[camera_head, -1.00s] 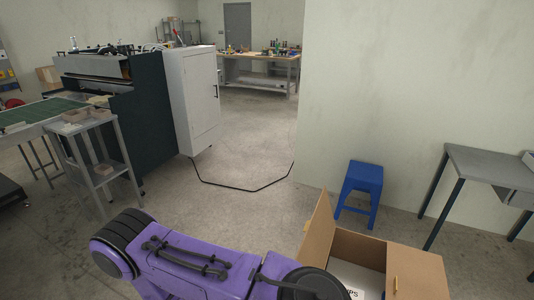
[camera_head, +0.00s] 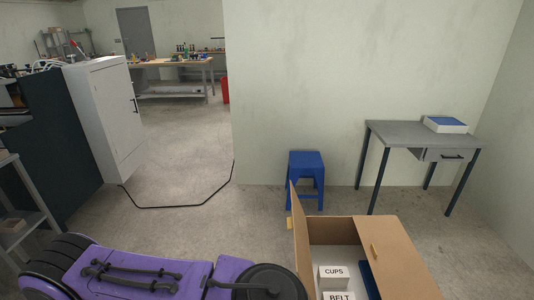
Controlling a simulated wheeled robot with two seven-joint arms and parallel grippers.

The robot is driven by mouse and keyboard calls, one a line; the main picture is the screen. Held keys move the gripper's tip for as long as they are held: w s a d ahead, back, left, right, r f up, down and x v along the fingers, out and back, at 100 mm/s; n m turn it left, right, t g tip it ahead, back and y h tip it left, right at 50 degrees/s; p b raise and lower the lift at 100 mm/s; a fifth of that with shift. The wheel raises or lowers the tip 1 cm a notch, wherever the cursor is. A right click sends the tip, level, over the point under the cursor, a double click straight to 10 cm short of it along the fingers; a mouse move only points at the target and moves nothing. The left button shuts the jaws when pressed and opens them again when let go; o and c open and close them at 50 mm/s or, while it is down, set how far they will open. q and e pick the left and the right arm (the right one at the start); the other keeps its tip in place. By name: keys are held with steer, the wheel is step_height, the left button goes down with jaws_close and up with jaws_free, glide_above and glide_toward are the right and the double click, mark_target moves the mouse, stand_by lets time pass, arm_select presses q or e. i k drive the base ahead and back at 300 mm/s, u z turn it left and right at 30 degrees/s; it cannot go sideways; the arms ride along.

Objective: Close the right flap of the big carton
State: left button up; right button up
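The big carton (camera_head: 345,230) stands at the lower right of the head view, cut off by the bottom edge. Its left flap (camera_head: 301,233) stands up on the left side. Its right flap (camera_head: 400,262) lies folded outward on the right, leaving the top open. Inside are a white box marked CUPS (camera_head: 333,272), a white box marked BELT (camera_head: 339,295) and a dark blue item (camera_head: 369,279). My purple arm reaches in from the left beside the carton. Neither gripper shows.
A blue stool (camera_head: 306,170) stands behind the carton. A grey table (camera_head: 400,134) with a blue-and-white box (camera_head: 445,124) on it stands by the wall at right. A white cabinet (camera_head: 105,120) stands at left. The floor between is open.

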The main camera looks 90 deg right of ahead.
mark_target(297, 222)
steer(key=z, duration=1.1)
steer(key=i, duration=1.05)
steer(key=z, duration=2.85)
